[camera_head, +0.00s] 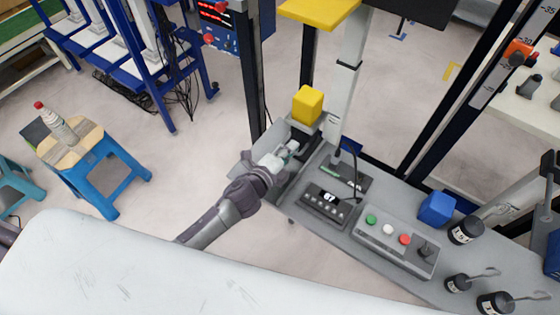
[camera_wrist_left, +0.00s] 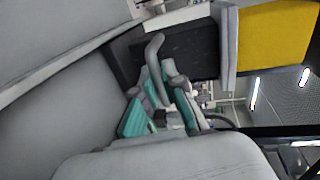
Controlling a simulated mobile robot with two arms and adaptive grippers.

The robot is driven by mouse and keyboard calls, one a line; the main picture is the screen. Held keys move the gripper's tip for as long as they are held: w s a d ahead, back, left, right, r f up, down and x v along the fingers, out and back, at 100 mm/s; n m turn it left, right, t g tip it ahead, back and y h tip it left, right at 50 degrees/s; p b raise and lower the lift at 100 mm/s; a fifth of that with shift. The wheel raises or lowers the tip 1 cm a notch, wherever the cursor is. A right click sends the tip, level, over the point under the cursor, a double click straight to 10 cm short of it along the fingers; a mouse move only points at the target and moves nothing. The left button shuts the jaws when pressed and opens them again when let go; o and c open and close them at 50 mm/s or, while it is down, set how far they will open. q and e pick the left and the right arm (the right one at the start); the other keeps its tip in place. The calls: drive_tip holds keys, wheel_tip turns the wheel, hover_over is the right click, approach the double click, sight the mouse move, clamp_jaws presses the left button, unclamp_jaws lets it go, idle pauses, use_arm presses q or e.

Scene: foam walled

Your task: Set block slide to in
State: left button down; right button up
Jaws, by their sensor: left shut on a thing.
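The yellow block (camera_head: 307,104) sits on a grey holder at the far left end of the grey bench. It also shows in the left wrist view (camera_wrist_left: 275,48), at the upper right. My left gripper (camera_head: 288,150) is just in front of and below the block, reaching into a grey tray-like housing (camera_head: 270,130). In the left wrist view its green-padded fingers (camera_wrist_left: 162,100) are shut on a bent grey handle (camera_wrist_left: 154,58) next to a dark slide body (camera_wrist_left: 190,52). The fingers hide the handle's lower part. My right gripper is not in view.
On the grey bench stand a display box (camera_head: 326,203), a button box (camera_head: 395,243), a blue block (camera_head: 436,208) and black hooked weights (camera_head: 466,230). Upright posts (camera_head: 345,80) rise behind. A pale surface (camera_head: 120,270) fills the front.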

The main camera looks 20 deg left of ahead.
use_arm(q)
drive_tip(key=shift+w, duration=0.1)
drive_tip(key=c, duration=1.6)
unclamp_jaws()
drive_tip(key=shift+r, duration=0.1)
drive_tip(key=o, duration=0.4)
drive_tip(key=shift+w+d, duration=0.1)
drive_tip(key=shift+w, duration=0.05)
drive_tip(key=shift+c, duration=0.2)
drive_tip(key=v, duration=1.1)
drive_tip(key=shift+s, duration=0.5)
